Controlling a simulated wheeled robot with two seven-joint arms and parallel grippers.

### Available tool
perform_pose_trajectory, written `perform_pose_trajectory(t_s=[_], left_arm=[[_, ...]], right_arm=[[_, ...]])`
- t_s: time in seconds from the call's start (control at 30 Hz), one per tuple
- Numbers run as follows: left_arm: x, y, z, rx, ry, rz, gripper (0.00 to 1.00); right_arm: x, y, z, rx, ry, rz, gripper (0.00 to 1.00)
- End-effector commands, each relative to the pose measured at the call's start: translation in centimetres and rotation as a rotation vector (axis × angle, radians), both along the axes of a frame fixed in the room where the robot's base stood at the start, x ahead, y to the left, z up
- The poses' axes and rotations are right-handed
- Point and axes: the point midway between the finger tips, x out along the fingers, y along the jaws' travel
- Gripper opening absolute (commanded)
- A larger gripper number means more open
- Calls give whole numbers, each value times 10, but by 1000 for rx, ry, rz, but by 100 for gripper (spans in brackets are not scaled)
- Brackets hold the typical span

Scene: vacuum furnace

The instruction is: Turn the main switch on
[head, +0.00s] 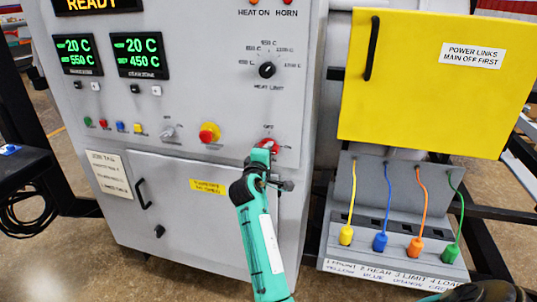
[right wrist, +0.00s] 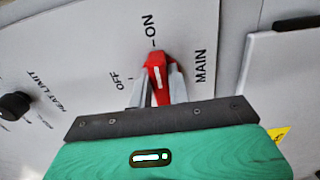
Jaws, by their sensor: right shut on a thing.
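The red main switch (head: 275,146) is at the lower right of the grey furnace panel. In the right wrist view its red handle (right wrist: 156,70) shows a white line, and its tip points up toward the ON mark. The OFF label lies to the left of the handle. My right gripper (head: 263,150) is at the switch, with its fingers on both sides of the handle, shut on it. Part of the switch is hidden behind the gripper in the head view. My left gripper is not in view.
A red and yellow button (head: 209,132) and a grey selector (head: 168,132) sit left of the switch. The heat limit knob (head: 267,70) is above. A yellow cover (head: 420,95) and several coloured plugs on a grey box (head: 345,175) stand to the right.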

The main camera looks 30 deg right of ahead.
Motion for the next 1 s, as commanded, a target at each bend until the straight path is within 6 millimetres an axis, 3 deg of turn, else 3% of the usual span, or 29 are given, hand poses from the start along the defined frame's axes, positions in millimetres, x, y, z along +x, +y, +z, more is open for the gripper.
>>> perform_pose_trajectory(t_s=[0.37, 0.4, 0.5, 1.0], left_arm=[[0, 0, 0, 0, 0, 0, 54], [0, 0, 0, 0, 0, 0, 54], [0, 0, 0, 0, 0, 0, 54], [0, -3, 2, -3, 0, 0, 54]], right_arm=[[0, 0, 0, 4, -5, 0, 0], [0, 0, 0, 4, -5, 1, 24], [0, 0, 0, 4, -5, 0, 40], [1, -2, 1, 3, -3, 1, 40]])
